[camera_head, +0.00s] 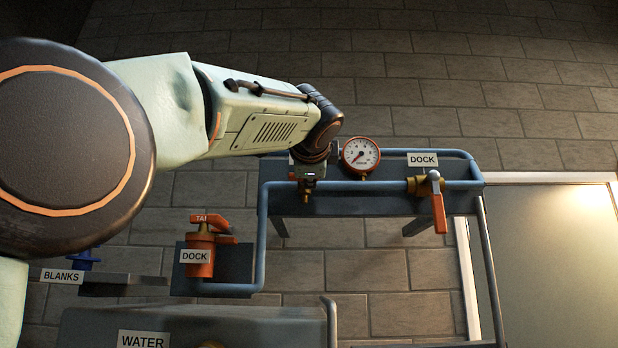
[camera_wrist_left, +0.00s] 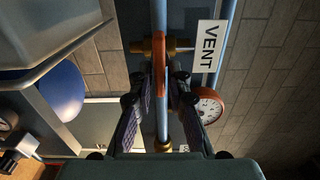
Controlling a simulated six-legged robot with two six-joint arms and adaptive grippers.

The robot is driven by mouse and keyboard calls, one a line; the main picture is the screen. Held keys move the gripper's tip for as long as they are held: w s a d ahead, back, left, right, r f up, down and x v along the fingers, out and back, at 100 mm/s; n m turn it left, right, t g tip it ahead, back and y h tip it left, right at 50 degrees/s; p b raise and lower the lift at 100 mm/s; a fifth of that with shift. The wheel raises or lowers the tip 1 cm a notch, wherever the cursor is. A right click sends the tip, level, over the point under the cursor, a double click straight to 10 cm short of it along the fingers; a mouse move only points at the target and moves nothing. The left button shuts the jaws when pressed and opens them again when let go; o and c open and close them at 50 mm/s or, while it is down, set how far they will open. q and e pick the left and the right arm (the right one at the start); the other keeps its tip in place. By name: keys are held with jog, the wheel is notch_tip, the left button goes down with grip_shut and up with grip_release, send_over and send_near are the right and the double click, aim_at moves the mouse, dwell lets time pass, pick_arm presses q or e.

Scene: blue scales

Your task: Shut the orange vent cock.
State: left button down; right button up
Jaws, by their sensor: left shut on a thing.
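In the left wrist view the vent cock's orange lever (camera_wrist_left: 160,75) lies in line with the blue pipe (camera_wrist_left: 160,15) behind it. Its brass fitting (camera_wrist_left: 183,45) sits beside the VENT label (camera_wrist_left: 209,46). My left gripper (camera_wrist_left: 160,85) has its two fingers closed on the lever, one on each side. In the head view my left gripper (camera_head: 308,172) is at the upper pipe, left of the gauge, and hides most of the vent cock. A little brass shows below it. My right gripper is in neither view.
A pressure gauge (camera_head: 361,155) stands just right of my gripper. Farther right a DOCK valve's orange lever (camera_head: 439,212) hangs down. An orange tap unit (camera_head: 200,255) labelled DOCK, a BLANKS shelf (camera_head: 125,280) and a WATER box (camera_head: 250,325) are lower left.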

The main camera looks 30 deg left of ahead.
pick_arm(q)
jog(key=shift+d+f, duration=0.15)
jog(key=shift+f, duration=0.2)
